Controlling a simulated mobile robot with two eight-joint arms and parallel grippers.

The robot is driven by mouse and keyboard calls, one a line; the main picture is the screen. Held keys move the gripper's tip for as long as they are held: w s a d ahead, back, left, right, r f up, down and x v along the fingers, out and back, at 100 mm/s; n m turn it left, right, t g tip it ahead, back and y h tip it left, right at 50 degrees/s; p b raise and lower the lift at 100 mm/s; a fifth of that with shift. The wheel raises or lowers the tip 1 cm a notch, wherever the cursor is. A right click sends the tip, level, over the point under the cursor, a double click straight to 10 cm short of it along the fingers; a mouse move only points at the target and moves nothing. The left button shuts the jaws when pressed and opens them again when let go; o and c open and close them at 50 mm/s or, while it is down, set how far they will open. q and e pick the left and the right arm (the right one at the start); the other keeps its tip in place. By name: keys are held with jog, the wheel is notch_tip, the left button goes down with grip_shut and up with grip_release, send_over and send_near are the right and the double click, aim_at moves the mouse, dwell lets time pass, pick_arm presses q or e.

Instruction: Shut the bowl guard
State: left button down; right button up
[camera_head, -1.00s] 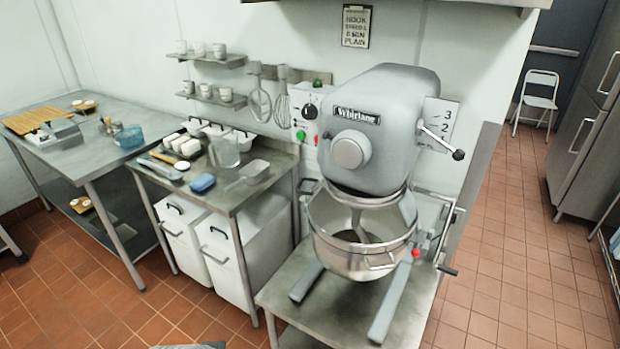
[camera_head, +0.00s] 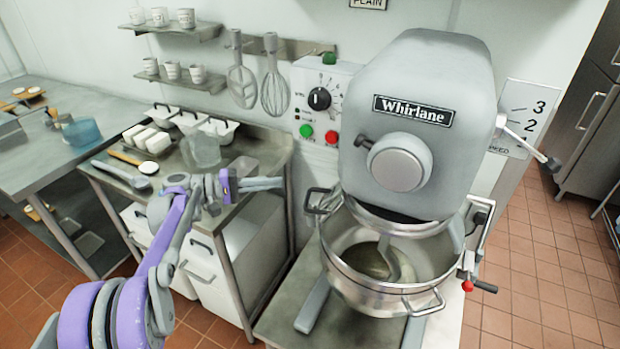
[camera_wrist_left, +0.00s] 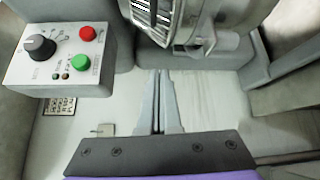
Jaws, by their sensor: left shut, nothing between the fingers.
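The mixer (camera_head: 425,90) stands at the centre right, with its steel bowl (camera_head: 375,285) under the head. The bowl's mouth shows uncovered at the front. A dark metal frame (camera_head: 319,201) sticks out at the bowl's left rim; it looks like the bowl guard, swung aside. In the left wrist view, a barred metal piece (camera_wrist_left: 158,12) at the top edge seems to be the same guard. My left gripper (camera_head: 281,184) is shut and empty, pointing right, just left of that frame and apart from it. Its fingers show closed together in the left wrist view (camera_wrist_left: 158,105). My right gripper is out of view.
The control panel (camera_head: 325,100) with knob and buttons is on the wall behind. A side table (camera_head: 235,160) with pans and a clear tub lies beside my left arm. A red-knobbed lever (camera_head: 467,286) is right of the bowl. Floor is clear at the right.

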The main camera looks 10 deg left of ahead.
pick_arm(q)
jog(key=d+p, duration=0.1)
jog(key=d, duration=0.8)
jog(key=shift+d+r, duration=0.15)
jog(key=shift+r, duration=0.05)
jog(key=shift+s, duration=0.25)
jog(key=shift+s+t, duration=0.15)
jog(key=shift+t, duration=0.15)
